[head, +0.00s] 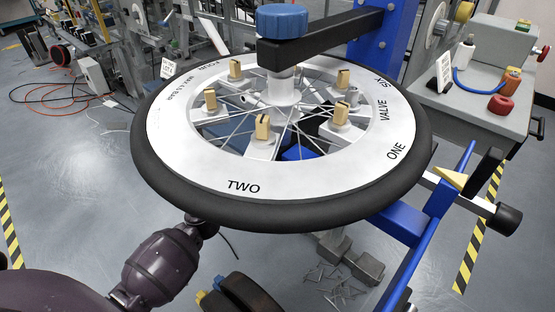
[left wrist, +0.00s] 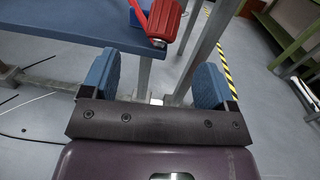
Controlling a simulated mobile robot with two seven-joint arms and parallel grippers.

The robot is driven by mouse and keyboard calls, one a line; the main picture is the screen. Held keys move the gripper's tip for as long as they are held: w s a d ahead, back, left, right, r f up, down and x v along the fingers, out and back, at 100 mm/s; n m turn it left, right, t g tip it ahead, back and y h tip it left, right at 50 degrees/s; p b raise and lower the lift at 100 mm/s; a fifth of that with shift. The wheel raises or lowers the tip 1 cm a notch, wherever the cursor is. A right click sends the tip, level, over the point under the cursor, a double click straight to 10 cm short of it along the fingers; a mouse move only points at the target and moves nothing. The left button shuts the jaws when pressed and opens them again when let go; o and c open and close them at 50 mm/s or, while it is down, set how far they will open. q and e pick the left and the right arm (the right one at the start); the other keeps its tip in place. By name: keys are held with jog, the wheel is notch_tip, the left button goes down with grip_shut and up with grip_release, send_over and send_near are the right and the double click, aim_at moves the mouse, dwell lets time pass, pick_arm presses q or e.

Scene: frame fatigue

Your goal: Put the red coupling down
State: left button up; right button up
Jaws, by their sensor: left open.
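A red ring-shaped part (head: 500,104) lies on the grey bench at the right of the head view; I cannot tell if it is the coupling. In the left wrist view a red ribbed part (left wrist: 165,18) with a metal end is beside a blue surface, beyond my left gripper. My left gripper (left wrist: 152,82) is open, its two blue fingers wide apart with nothing between them. The red part is ahead of the fingers, apart from them. In the head view my left arm reaches under the wheel's near rim, and its gripper is hidden there. My right gripper is not in view.
A large spoked wheel (head: 290,187) with a black tyre fills the middle, below a dark arm with a blue knob (head: 282,20). The grey bench (head: 490,75) holds bottles. Blue frame bars (head: 425,225) stand at right. Cables lie on the floor at left.

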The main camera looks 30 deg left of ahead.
pick_arm(q)
jog(key=w, duration=0.3)
jog(key=w+b, duration=0.1)
jog(key=w, duration=0.2)
jog(key=w+d, duration=0.1)
jog(key=w, duration=0.2)
jog(key=shift+f, duration=0.15)
jog(key=shift+w+b, duration=0.35)
jog(key=shift+w, duration=0.35)
jog(key=shift+r, duration=0.2)
jog(key=c, duration=1.1)
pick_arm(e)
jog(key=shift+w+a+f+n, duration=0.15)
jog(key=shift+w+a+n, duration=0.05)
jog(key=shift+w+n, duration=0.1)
pick_arm(q)
jog(key=shift+r, duration=0.1)
